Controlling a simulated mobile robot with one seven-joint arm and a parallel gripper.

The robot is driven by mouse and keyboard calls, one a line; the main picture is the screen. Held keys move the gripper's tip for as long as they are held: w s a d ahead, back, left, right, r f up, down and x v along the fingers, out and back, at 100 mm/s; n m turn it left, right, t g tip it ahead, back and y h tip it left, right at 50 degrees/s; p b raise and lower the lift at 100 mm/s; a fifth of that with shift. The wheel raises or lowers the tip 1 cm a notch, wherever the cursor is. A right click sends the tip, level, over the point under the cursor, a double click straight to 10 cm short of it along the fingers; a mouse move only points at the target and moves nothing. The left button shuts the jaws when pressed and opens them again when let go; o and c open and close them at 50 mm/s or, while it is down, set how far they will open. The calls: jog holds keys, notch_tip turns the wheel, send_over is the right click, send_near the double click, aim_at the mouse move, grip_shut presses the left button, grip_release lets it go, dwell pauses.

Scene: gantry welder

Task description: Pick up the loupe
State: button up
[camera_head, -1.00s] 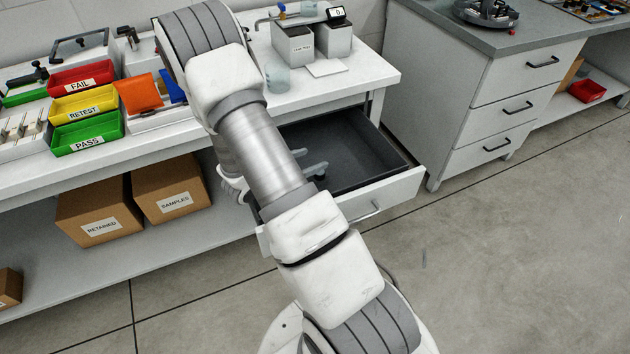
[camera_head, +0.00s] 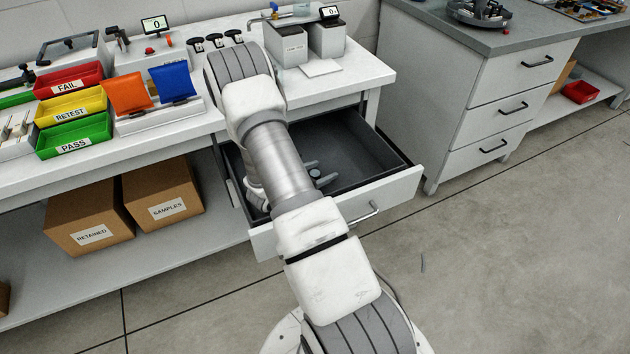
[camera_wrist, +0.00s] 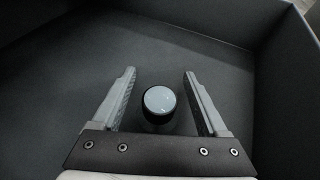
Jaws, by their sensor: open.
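The loupe, a small round dark-sided piece with a pale glassy top (camera_wrist: 159,100), rests on the dark floor of the open drawer in the wrist view. My gripper (camera_wrist: 159,78) is open around it, one finger to its left and one to its right, with a gap on each side. In the head view my gripper (camera_head: 316,174) is partly hidden by my arm and reaches into the drawer (camera_head: 385,165). The loupe is hidden there.
The drawer's walls (camera_wrist: 210,35) rise beyond and to the right of my gripper. The bench top (camera_head: 350,75) above holds FAIL, RETEST and PASS bins (camera_head: 75,140), orange and blue pieces, and two grey boxes (camera_head: 287,45). A cabinet (camera_head: 480,90) stands to the right.

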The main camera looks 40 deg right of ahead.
jog(key=shift+d, duration=0.1)
jog(key=shift+c, duration=0.2)
grip_shut()
